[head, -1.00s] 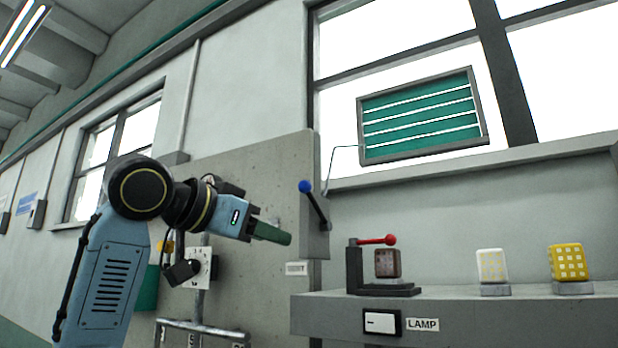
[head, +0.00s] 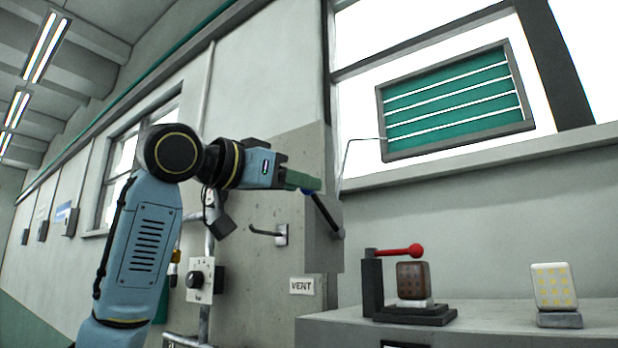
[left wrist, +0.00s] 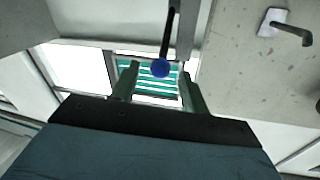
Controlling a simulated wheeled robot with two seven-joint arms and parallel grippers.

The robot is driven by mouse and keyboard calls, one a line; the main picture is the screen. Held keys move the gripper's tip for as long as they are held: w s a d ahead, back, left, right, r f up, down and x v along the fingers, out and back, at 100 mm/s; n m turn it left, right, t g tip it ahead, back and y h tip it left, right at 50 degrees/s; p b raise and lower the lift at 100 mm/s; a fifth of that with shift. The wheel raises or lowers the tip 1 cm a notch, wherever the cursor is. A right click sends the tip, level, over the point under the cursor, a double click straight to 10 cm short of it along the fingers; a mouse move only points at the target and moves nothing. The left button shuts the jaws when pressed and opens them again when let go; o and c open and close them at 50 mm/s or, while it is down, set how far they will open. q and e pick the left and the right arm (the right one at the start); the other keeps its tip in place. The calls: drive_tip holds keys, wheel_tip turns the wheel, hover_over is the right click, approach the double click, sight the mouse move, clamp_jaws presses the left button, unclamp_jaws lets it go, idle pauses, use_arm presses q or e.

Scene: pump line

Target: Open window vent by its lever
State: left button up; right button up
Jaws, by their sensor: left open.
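The vent lever (head: 325,213) is a dark rod with a blue ball knob on a grey wall box (head: 322,245). The rod slants from its pivot at lower right up to the knob. The vent (head: 455,103), a grey frame with green slats, is in the window, and a thin rod runs to it from near the box. My left gripper (head: 304,182) is at the knob in the head view and partly hides it. In the left wrist view the open green fingers (left wrist: 158,88) stand either side of the blue knob (left wrist: 160,68). I cannot tell whether they touch it. My right gripper is not in view.
A VENT label (head: 302,286) is below the box. A wall hook handle (head: 270,234) and a dial box (head: 200,280) are to its left.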

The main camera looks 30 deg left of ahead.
sight(324, 209)
use_arm(q)
drive_tip(key=shift+p+x, duration=0.3)
drive_tip(key=shift+x, duration=0.85)
drive_tip(key=shift+w+d, duration=0.15)
drive_tip(key=shift+w, duration=0.3)
clamp_jaws()
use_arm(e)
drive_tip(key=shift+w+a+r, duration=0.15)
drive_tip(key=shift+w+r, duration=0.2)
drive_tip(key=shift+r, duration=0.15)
